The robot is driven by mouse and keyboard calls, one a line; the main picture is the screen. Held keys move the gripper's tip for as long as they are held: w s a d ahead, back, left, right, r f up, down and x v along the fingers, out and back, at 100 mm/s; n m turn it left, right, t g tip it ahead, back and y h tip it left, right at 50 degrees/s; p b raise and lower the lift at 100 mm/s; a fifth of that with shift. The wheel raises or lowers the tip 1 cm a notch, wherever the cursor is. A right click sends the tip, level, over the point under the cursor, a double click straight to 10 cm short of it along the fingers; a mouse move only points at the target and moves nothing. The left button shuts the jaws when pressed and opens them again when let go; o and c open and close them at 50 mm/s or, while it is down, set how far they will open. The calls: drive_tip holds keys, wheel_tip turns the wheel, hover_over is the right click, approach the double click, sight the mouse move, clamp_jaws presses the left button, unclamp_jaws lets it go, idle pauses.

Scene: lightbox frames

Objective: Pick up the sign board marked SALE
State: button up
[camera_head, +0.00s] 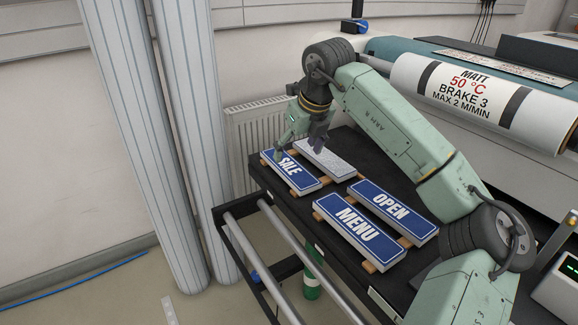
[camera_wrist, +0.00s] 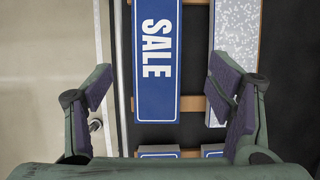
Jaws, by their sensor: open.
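The SALE sign board (camera_head: 291,174) is blue with white letters and a white border. It lies flat on wooden strips at the far left of the black table, and it also shows in the wrist view (camera_wrist: 156,90), between and ahead of my fingers. My gripper (camera_head: 300,148) is above the far end of the boards, close to the SALE board. In the wrist view my gripper (camera_wrist: 165,100) is open, with one finger left of the SALE board and the other over the speckled board's side. Nothing is held.
A speckled grey-white board (camera_head: 325,158) lies right beside the SALE board. The MENU board (camera_head: 355,228) and OPEN board (camera_head: 392,208) lie nearer on the black table (camera_head: 270,182). Metal rails (camera_head: 262,262) run along the left edge.

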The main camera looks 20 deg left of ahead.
sight(290, 167)
drive_tip(key=shift+s+p+x, duration=0.1)
drive_tip(key=shift+p+x, duration=0.4)
drive_tip(key=shift+x, duration=0.85)
drive_tip(key=shift+s+p+x, duration=0.15)
drive_tip(key=shift+p+x, duration=0.3)
drive_tip(key=shift+x, duration=0.9)
drive_tip(key=c, duration=1.3)
